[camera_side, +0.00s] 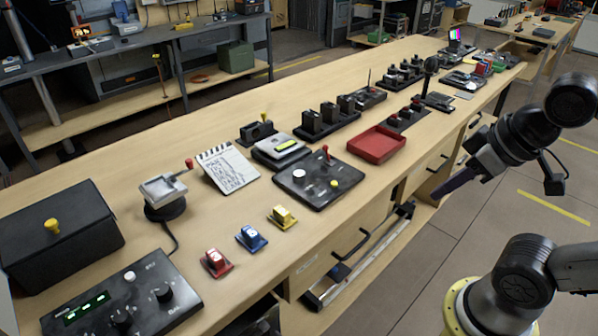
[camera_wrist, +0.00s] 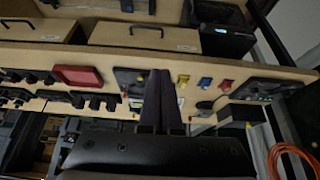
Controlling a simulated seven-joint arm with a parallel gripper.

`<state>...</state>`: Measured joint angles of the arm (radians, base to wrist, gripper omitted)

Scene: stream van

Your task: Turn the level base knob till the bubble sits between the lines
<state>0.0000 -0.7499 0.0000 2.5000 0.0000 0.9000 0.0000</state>
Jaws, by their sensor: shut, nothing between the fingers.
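A grey block with a bright yellow-green strip (camera_side: 281,148), which looks like the level, sits on the bench beside a black panel (camera_side: 318,180). I cannot make out a bubble or lines on it, nor tell which knob belongs to its base. The panel carries a white knob (camera_side: 299,174), a red-tipped lever and a yellow knob. My gripper (camera_side: 438,194) is beyond the bench's front edge, well right of the level and touching nothing. In the wrist view its dark fingers (camera_wrist: 160,74) are together and empty, covering part of the bench.
A red tray (camera_side: 377,144) lies right of the panel. Red, blue and yellow blocks (camera_side: 283,216) stand near the front edge. A white notepad (camera_side: 229,168) and a small metal device with a red-tipped handle (camera_side: 163,190) stand left. Free air separates my gripper from the bench.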

